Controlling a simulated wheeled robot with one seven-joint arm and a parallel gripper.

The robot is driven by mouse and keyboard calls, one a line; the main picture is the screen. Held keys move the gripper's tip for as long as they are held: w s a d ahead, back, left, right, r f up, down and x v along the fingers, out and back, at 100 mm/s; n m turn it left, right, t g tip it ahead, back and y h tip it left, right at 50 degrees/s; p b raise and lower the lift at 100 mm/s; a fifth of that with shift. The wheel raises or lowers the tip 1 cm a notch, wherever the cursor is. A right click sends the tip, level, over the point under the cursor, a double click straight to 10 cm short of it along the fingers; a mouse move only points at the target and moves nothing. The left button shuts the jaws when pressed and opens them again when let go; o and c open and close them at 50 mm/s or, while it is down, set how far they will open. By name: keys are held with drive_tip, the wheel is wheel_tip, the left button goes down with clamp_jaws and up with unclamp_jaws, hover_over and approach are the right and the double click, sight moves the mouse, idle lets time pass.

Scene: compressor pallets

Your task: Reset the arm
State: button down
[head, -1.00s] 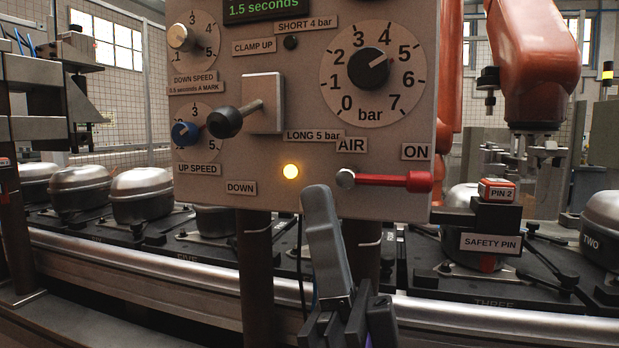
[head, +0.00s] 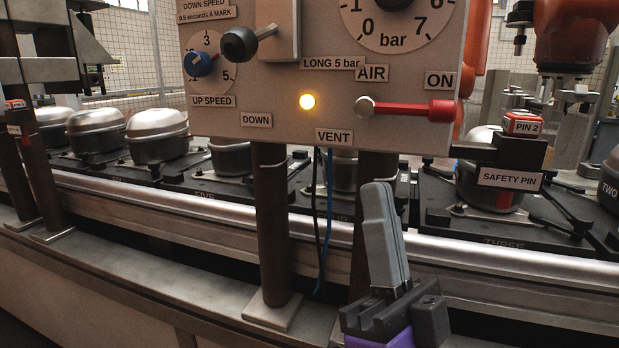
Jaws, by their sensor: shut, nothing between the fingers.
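My gripper (head: 378,195) points upward at the lower middle of the head view, its grey fingers closed together with nothing between them. It shows in front of a post, below the control panel (head: 285,85), and appears apart from it. On the panel, the red AIR lever (head: 415,109) lies level, pointing to ON. A black-knobbed lever (head: 240,43) sticks out to the left above the DOWN label. A yellow lamp (head: 307,102) is lit. A blue UP SPEED knob (head: 200,64) sits at the left.
A silver conveyor rail (head: 480,255) runs across behind the posts, with compressors (head: 157,136) on dark pallets. A SAFETY PIN bracket (head: 509,179) with a red PIN 2 block (head: 522,123) is at the right. An orange robot arm (head: 575,45) stands behind.

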drive_tip(key=s+d+f+g+h, duration=0.2)
drive_tip(key=s+d+f+h, duration=0.1)
drive_tip(key=f, duration=0.4)
drive_tip(key=s+d+f+m+g+h, duration=0.1)
drive_tip(key=s+d+f+g+h, duration=0.15)
drive_tip(key=f, duration=0.55)
drive_tip(key=s+d+f+g+h, duration=0.1)
drive_tip(key=s+d+f+h, duration=0.1)
drive_tip(key=f+h, duration=0.35)
drive_tip(key=s+d+f+n+g+y, duration=0.1)
drive_tip(key=s+d+f+g, duration=0.25)
drive_tip(key=s+f, duration=0.6)
drive_tip(key=s+d+f+n+g+y, duration=0.15)
drive_tip(key=s+f+g, duration=0.45)
drive_tip(key=s, duration=0.6)
wheel_tip(320, 180, up, 27)
drive_tip(key=p, duration=2.8)
drive_tip(key=shift+s+d+t+h+p, duration=0.25)
drive_tip(key=shift+s+t+h+p, duration=0.1)
drive_tip(key=shift+t+h, duration=0.1)
